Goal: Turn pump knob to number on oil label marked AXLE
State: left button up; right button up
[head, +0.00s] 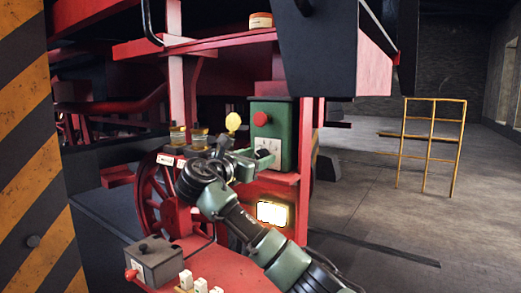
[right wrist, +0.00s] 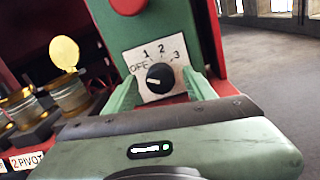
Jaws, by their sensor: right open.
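The green pump box (head: 283,128) stands on the red frame, with a red button above its white dial plate. In the right wrist view the black knob (right wrist: 160,78) sits on the white dial plate (right wrist: 148,58), marked OFF, 1, 2 and 3. The knob's pale mark points left, towards the OFF side. My right gripper (head: 262,157) is at the box front. In the wrist view its green fingers (right wrist: 160,84) are apart, one on each side of the knob; contact cannot be told. A label reading "2 PIVO", cut off (right wrist: 26,160), shows at lower left. No AXLE label is readable. My left gripper is out of view.
Brass oil cups (right wrist: 68,94) stand left of the box, one with a yellow round lid (right wrist: 64,52) raised. Small white labels (head: 166,160) sit below them. A grey control box (head: 155,262) is on the red surface in front. A yellow railing (head: 428,140) stands right on open floor.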

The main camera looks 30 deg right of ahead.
jog(key=shift+w+d, duration=0.25)
jog(key=shift+d, duration=0.4)
jog(key=shift+w+d+f, duration=0.1)
jog(key=shift+w+d, duration=0.05)
jog(key=shift+d, duration=0.15)
jog(key=shift+a, duration=0.15)
grip_shut()
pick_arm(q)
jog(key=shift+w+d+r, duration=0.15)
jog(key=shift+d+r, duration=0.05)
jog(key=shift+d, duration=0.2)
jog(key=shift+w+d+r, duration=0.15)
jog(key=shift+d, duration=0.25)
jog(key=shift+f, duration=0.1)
